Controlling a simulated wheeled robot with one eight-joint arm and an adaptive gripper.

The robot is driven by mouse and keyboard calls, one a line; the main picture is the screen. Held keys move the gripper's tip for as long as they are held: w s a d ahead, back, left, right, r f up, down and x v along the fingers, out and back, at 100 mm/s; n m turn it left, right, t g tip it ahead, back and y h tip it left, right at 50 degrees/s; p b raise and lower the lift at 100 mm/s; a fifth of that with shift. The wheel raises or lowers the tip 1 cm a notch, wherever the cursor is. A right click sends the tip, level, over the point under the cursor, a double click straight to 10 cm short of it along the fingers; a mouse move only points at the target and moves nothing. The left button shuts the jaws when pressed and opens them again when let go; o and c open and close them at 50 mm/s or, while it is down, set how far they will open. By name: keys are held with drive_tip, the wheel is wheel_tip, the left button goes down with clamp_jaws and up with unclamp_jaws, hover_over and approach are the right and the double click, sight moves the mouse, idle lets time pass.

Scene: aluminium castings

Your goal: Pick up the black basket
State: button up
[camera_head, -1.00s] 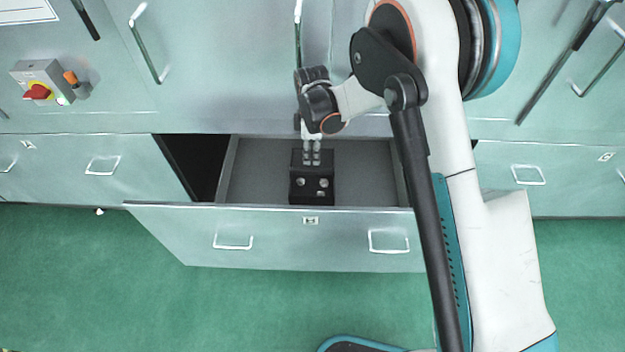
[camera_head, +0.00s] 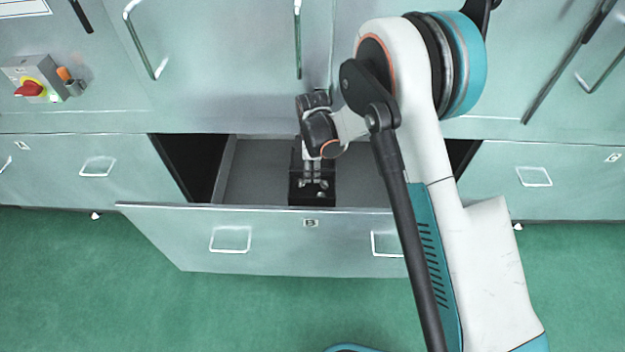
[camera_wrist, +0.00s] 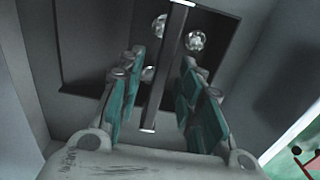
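The black basket (camera_head: 299,198) sits in the open drawer near its front wall, with shiny round metal pieces inside. In the wrist view the dark basket (camera_wrist: 85,45) lies below my gripper, with some metal pieces (camera_wrist: 196,40) showing. A thin grey bar (camera_wrist: 165,75), apparently the basket's handle, runs between my fingers. My gripper (camera_head: 313,183) points down over the basket. In the wrist view my gripper (camera_wrist: 162,72) is open, with one finger on each side of the bar and gaps visible. Whether either finger touches it is unclear.
The pulled-out drawer (camera_head: 255,180) has bare grey floor beside the basket and a front panel (camera_head: 300,238) ahead of it. The cabinet face (camera_head: 220,90) rises close behind my gripper. A switch box (camera_head: 30,85) is at the upper left.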

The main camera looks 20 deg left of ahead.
clamp_jaws()
